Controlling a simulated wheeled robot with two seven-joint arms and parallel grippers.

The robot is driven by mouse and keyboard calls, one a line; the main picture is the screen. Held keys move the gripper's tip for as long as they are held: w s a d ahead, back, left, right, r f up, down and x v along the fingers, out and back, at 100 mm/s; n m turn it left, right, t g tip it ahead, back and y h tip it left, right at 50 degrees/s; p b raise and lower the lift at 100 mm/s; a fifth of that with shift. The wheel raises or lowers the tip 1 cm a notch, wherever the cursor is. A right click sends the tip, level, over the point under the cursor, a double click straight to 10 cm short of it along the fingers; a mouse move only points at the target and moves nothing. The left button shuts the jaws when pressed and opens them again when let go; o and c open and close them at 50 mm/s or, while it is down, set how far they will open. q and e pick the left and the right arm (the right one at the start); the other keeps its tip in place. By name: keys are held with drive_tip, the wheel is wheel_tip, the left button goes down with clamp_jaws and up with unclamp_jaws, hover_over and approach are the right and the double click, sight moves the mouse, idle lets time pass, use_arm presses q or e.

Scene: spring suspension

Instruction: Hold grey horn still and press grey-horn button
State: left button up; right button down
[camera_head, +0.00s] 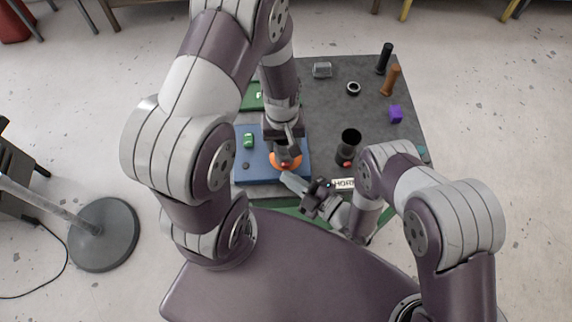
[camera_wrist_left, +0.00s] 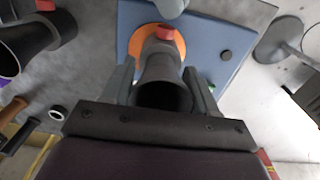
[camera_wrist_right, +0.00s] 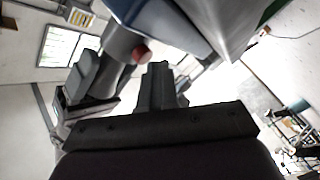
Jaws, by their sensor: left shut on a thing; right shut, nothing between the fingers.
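The grey horn (camera_wrist_left: 163,68) stands on an orange disc (camera_wrist_left: 137,45) on a blue plate, its dark mouth facing the left wrist camera. Its red button (camera_wrist_left: 166,33) is near the base and also shows in the right wrist view (camera_wrist_right: 141,53). My left gripper (camera_wrist_left: 163,88) is shut around the horn, one finger on each side; in the head view it (camera_head: 286,146) hides most of the horn. My right gripper (camera_wrist_right: 158,72) is shut and empty. In the head view it (camera_head: 287,178) is in front of the orange disc, close to the button side; I cannot tell whether it touches.
A black horn (camera_head: 348,139) with a red button stands to the right, by a label (camera_head: 343,184). A green car (camera_head: 249,140) is on the blue plate (camera_head: 243,171). Black (camera_head: 384,59) and orange-brown (camera_head: 390,80) handles, a ring (camera_head: 353,88) and a purple block (camera_head: 396,114) lie farther back.

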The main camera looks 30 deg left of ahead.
drive_tip(key=shift+w+a+r, duration=0.4)
drive_tip(key=shift+w+r, duration=0.1)
drive_tip(key=shift+w, duration=0.2)
idle(1.3)
drive_tip(key=shift+s+d, duration=0.1)
drive_tip(key=shift+s, duration=0.05)
idle(0.4)
drive_tip(key=shift+s+d+f, duration=0.2)
drive_tip(key=shift+s+d, duration=0.1)
drive_tip(key=shift+s, duration=0.15)
drive_tip(key=shift+s+d+f, duration=0.15)
drive_tip(key=shift+s+d, duration=0.15)
drive_tip(key=shift+s, duration=0.15)
drive_tip(key=shift+s+d+f, duration=0.1)
drive_tip(key=shift+s+d, duration=0.25)
drive_tip(key=shift+s, duration=0.2)
drive_tip(key=shift+s+d, duration=0.35)
drive_tip(key=shift+s, duration=0.2)
